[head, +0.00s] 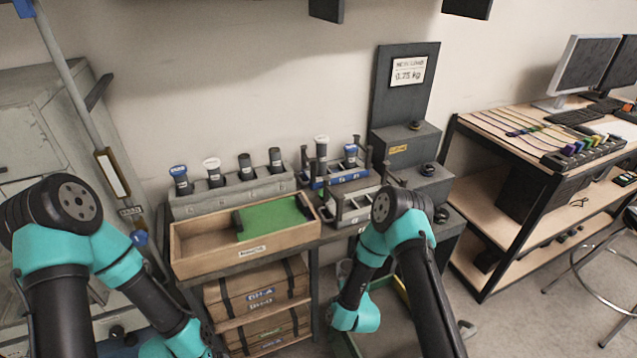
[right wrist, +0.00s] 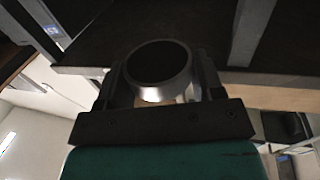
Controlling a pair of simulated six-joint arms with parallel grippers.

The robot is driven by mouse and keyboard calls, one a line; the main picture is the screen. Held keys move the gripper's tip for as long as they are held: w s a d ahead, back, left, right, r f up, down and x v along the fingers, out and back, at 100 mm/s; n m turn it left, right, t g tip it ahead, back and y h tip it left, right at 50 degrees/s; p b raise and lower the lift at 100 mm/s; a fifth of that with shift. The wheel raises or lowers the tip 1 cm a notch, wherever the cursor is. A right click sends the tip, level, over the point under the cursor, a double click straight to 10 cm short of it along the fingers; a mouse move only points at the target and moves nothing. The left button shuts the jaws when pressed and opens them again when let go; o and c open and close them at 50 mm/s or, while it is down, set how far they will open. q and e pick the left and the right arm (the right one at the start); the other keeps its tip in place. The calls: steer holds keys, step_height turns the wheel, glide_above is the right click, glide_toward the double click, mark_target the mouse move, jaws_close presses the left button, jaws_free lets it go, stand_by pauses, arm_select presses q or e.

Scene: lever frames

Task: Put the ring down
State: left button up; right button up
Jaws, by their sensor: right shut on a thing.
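In the right wrist view my right gripper (right wrist: 160,64) is shut on a round, silver-rimmed piece with a dark face, which I take to be the ring (right wrist: 174,88). It sits between the two dark fingers, close under a dark surface (right wrist: 90,47). In the head view my right arm reaches down in front of the workbench, and its gripper is mostly hidden beside the bench's lower right side. My left arm comes in at the lower left of the head view, with its gripper out of sight.
A wooden tray (head: 192,268) with a green pad (head: 275,218) tops the bench. Behind it stands a grey rack (head: 228,200) of capped holders. A dark stepped stand (head: 425,182) carries small dark knobs or rings. Labelled wooden boxes (head: 258,288) fill the shelves below.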

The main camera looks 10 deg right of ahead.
steer(key=s+a+r+n+g+y, duration=0.2)
steer(key=a+r+n+y, duration=0.2)
steer(key=a+r, duration=0.3)
steer(key=s+a+r+n+g+y, duration=0.2)
steer(key=a+r+n+y, duration=0.2)
steer(key=r, duration=1)
steer(key=a+y, duration=0.3)
steer(key=a, duration=0.1)
steer(key=shift+a+y, duration=0.2)
steer(key=shift+y, duration=0.1)
